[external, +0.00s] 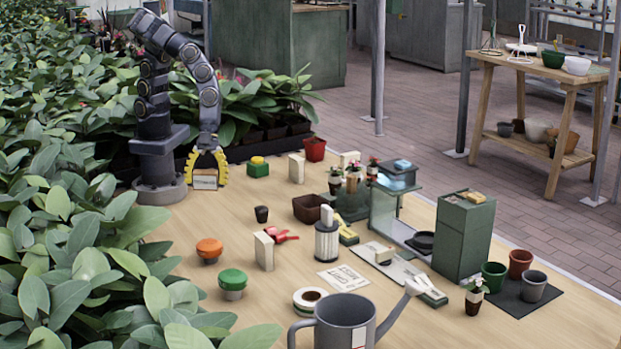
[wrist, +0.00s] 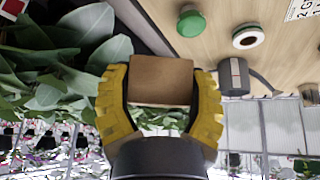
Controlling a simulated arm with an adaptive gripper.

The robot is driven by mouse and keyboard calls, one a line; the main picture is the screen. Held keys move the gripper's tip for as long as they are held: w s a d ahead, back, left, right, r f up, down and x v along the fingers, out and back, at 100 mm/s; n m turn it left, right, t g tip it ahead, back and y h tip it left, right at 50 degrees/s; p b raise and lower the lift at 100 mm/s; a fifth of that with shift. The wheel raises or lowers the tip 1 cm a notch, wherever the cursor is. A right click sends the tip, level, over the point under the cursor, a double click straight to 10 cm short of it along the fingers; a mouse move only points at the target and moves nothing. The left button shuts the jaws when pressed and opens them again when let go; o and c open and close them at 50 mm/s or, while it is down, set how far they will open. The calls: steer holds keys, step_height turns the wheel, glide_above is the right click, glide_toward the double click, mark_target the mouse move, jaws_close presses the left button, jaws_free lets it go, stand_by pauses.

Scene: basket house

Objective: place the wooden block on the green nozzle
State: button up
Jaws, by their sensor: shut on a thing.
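My gripper (external: 206,172) points down at the left back of the table, its yellow fingers shut on the wooden block (external: 205,180). In the wrist view my gripper (wrist: 160,105) holds the tan block (wrist: 161,80) between both fingers. The block is low over the table; I cannot tell whether it touches it. The green nozzle, a round green cap on a pale base (external: 232,280), stands at the front left of the table, apart from the block. It also shows past the block in the wrist view (wrist: 191,23).
An orange-capped piece (external: 209,250) stands behind the green nozzle. A small black pot (external: 261,214) and an upright pale block (external: 264,250) stand to the right. A tape roll (external: 309,300) and grey watering can (external: 345,322) are at the front. Leaves crowd the left edge.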

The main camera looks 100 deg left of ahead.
steer(key=shift+s+a+f+m+g+h, duration=0.2)
steer(key=shift+a+m+h, duration=0.1)
steer(key=shift+m, duration=0.2)
steer(key=shift+s+a+f+m+g+h, duration=0.1)
steer(key=shift+s+a+m+h, duration=0.15)
steer(key=shift+m, duration=0.25)
steer(key=w+d+f, duration=0.4)
steer(key=w+d, duration=0.2)
steer(key=d, duration=0.1)
glide_above(230, 276)
steer(key=s+a, duration=0.1)
steer(key=a, duration=0.2)
steer(key=f, duration=0.4)
steer(key=shift+d+f, duration=0.1)
steer(key=shift+d, duration=0.15)
steer(key=shift+w+d+f, duration=0.2)
steer(key=shift+d+f, duration=0.2)
steer(key=shift+f, duration=0.05)
steer(key=shift+w+d+f, duration=0.2)
steer(key=shift+w+f, duration=0.05)
steer(key=shift+f, duration=1.65)
steer(key=shift+f, duration=0.1)
steer(key=o, duration=1.1)
steer(key=shift+c, duration=0.2)
